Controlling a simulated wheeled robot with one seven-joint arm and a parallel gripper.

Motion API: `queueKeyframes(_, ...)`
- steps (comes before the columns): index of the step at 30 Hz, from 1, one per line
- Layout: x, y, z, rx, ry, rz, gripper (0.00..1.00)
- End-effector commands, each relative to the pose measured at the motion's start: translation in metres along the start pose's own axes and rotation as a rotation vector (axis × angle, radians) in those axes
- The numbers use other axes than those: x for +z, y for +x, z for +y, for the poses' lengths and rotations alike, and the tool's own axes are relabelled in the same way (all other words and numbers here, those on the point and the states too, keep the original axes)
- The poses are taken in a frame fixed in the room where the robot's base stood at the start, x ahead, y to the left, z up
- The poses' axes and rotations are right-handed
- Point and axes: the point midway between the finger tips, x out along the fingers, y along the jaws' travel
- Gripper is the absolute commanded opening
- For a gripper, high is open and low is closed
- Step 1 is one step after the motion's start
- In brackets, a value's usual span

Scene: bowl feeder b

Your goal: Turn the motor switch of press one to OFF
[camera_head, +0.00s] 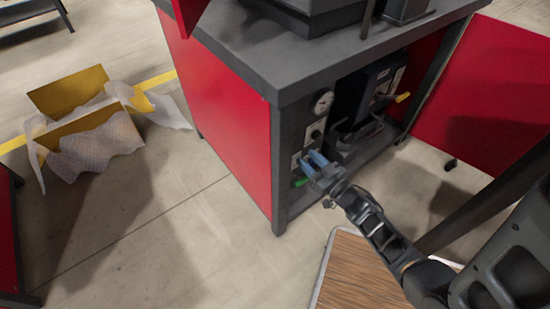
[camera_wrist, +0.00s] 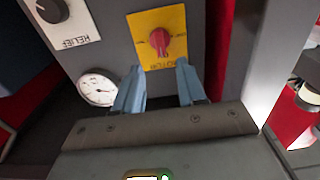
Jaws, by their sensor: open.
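The motor switch is a red knob (camera_wrist: 160,42) on a yellow plate (camera_wrist: 148,20) in the wrist view, where its lettering appears upside down. Small marks flank the knob, too small to read surely, and I cannot tell its exact setting. My gripper (camera_wrist: 158,72) is open, its two blue fingers apart and empty, with the tips just below the knob in the picture. Contact is not evident. In the head view my gripper (camera_head: 311,160) is at the press's front control panel (camera_head: 303,140), and the red knob cannot be made out there.
A gauge (camera_wrist: 97,88) and a black RELIEF knob (camera_wrist: 52,10) lie left of the switch in the wrist view. The red cabinet door (camera_head: 490,90) stands open at the right. A wood-topped surface (camera_head: 355,275) is below my arm. An open carton (camera_head: 85,125) stands on the floor at the left.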

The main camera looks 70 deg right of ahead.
Motion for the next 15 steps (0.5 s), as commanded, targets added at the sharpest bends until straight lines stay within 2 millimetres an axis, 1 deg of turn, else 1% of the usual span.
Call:
queueKeyframes(5,0.001,0.017,0.001,0.003,0.002,0.002,0.4)
queueKeyframes(12,0.001,0.054,0.001,0.003,0.002,0.003,0.4)
queueKeyframes(15,0.001,0.066,0.001,0.004,0.002,0.001,0.4)
